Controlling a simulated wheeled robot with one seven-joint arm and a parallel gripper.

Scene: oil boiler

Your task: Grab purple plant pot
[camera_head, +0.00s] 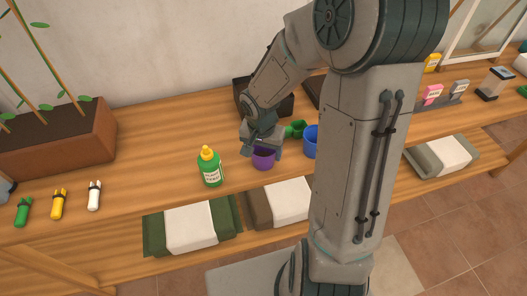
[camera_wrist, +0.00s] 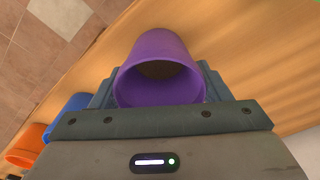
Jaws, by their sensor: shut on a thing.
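The purple plant pot (camera_head: 263,159) stands on the wooden table in the head view, with my gripper (camera_head: 262,143) at it from above. In the wrist view the pot (camera_wrist: 160,92) sits between the fingers of my gripper (camera_wrist: 158,90), which are shut on it at its sides. Its inside looks dark and brownish at the bottom. I cannot tell whether the pot still touches the table.
A green bottle with a yellow cap (camera_head: 210,167) stands left of the pot. A blue pot (camera_head: 311,142) and a green item (camera_head: 295,129) are close on the right. A brown planter (camera_head: 60,143) is at the far left.

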